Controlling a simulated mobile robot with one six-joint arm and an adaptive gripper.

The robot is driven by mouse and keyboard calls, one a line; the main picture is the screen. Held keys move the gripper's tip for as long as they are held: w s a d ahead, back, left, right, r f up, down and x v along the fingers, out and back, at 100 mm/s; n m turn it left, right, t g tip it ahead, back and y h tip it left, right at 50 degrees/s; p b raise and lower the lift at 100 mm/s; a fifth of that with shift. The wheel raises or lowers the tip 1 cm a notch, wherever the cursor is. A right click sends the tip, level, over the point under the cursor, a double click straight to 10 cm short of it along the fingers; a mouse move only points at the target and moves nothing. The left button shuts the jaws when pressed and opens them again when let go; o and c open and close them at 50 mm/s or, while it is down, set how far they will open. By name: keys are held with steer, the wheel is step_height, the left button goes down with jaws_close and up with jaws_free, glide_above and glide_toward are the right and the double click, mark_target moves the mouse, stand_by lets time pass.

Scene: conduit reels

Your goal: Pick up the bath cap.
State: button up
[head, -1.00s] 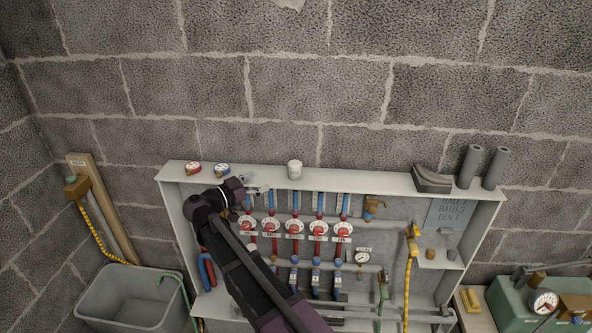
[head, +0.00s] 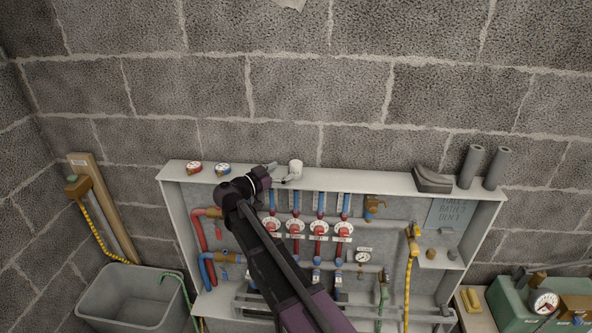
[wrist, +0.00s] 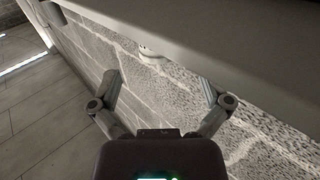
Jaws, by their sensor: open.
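A small white cylindrical cap (head: 296,168) stands upright on top of the manifold cabinet (head: 345,180). Several red round caps (head: 319,231) sit on the valves inside; their labels are too small to read, so I cannot tell which cap is named bath. My gripper (head: 281,173) is open and empty, just left of the white cap, at the cabinet's top. In the wrist view a pale round thing (wrist: 150,53), likely the white cap, shows partly beside a grey edge, beyond my spread fingers (wrist: 160,84).
A dark angled block (head: 433,180) and two grey tubes (head: 470,167) stand at right. A grey tub (head: 130,298) is at lower left, a green pump (head: 520,297) at lower right.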

mark_target(290, 166)
steer(key=shift+x, duration=2.6)
steer(key=shift+r, duration=0.15)
steer(key=c, duration=1.2)
